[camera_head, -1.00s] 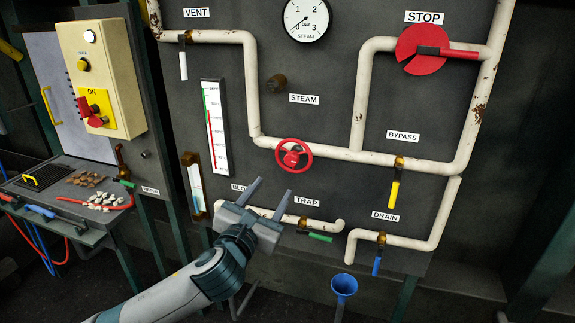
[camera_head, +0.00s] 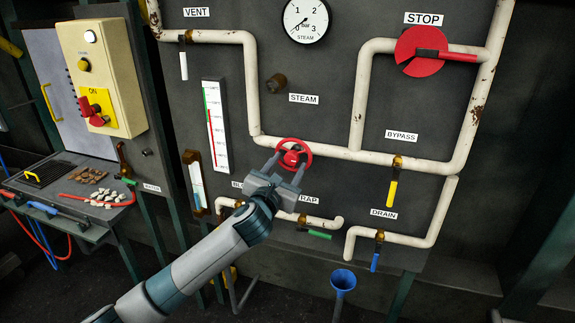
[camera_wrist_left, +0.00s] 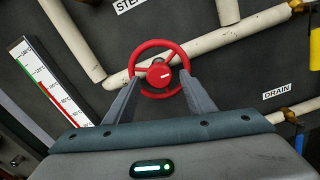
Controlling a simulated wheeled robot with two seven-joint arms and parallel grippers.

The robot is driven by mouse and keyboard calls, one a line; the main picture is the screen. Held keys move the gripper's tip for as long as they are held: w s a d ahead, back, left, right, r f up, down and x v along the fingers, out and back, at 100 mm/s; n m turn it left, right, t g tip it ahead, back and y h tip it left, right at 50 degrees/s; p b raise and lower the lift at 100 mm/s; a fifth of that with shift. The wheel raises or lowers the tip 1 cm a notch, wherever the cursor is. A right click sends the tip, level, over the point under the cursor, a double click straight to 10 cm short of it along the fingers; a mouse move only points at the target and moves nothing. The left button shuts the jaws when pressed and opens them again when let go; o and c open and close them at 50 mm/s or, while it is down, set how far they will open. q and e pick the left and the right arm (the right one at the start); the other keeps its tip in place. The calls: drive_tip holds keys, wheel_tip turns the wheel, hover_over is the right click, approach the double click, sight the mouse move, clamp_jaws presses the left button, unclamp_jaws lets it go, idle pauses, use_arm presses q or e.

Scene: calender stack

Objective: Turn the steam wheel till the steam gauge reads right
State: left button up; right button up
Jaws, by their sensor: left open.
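The red steam wheel (camera_head: 294,148) sits on the white pipe under the STEAM label. It also shows in the left wrist view (camera_wrist_left: 159,43), with a white mark on its hub. My left gripper (camera_head: 288,166) is open at the wheel. In the left wrist view its fingers (camera_wrist_left: 158,82) stand on either side of the wheel's lower rim. I cannot tell whether they touch it. The round steam gauge (camera_head: 306,20) is at the top of the panel, marked in bar from 0 to 3. Its needle points to the lower left, near 0. My right gripper is not in view.
The red STOP disc (camera_head: 422,51) is at the upper right. The yellow bypass handle (camera_head: 391,193), blue drain handle (camera_head: 375,262) and green trap handle (camera_head: 320,234) are on lower pipes. A blue funnel (camera_head: 343,281) stands below. A cream switch box (camera_head: 100,78) is at the left.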

use_arm(q)
drive_tip(key=c, duration=1.1)
drive_tip(key=shift+o, duration=0.3)
drive_tip(key=shift+n, duration=0.3)
